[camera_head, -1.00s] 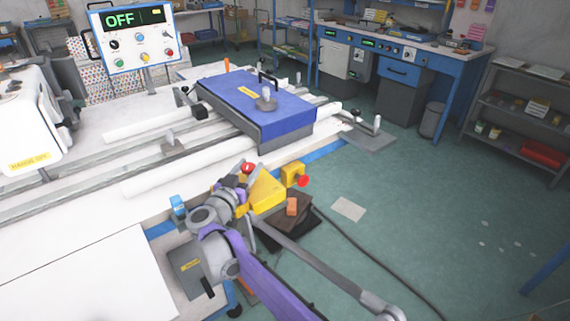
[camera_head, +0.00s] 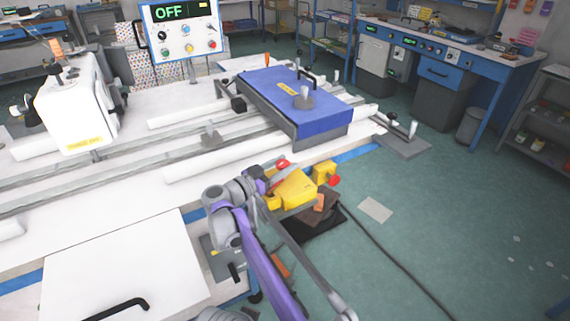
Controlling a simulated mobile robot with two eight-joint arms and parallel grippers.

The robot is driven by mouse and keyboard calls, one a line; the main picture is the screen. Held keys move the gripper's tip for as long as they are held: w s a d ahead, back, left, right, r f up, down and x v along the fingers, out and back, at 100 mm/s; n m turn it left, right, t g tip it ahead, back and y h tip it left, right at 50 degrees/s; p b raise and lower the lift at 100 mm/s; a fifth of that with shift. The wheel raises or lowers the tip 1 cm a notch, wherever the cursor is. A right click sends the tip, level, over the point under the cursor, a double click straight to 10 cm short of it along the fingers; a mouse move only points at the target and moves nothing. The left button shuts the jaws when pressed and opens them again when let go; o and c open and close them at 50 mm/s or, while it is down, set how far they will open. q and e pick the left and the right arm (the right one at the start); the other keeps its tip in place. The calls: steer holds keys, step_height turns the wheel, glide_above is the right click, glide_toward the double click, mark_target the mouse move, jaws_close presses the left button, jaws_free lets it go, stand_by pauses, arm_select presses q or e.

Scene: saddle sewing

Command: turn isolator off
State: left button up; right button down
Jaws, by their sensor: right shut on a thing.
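A yellow box (camera_head: 296,188) with a red knob (camera_head: 282,163) on top sits at the bench's front edge, in the middle of the head view. A smaller yellow box (camera_head: 322,170) with a red button on its right side is just beyond it. My right gripper (camera_head: 272,176) is at the near left of the yellow box, by the red knob. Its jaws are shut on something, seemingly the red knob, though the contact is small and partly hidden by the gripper. A control panel (camera_head: 182,32) at the back shows "OFF". My left gripper is out of view.
A blue-topped carriage (camera_head: 320,122) stands on the bench rails behind the yellow boxes. A white machine (camera_head: 75,110) is at the left. A dark pedal (camera_head: 318,210) and its cable lie on the floor below. Green floor is open at the right.

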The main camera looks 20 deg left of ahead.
steer(key=shift+c, duration=1.4)
jaws_free()
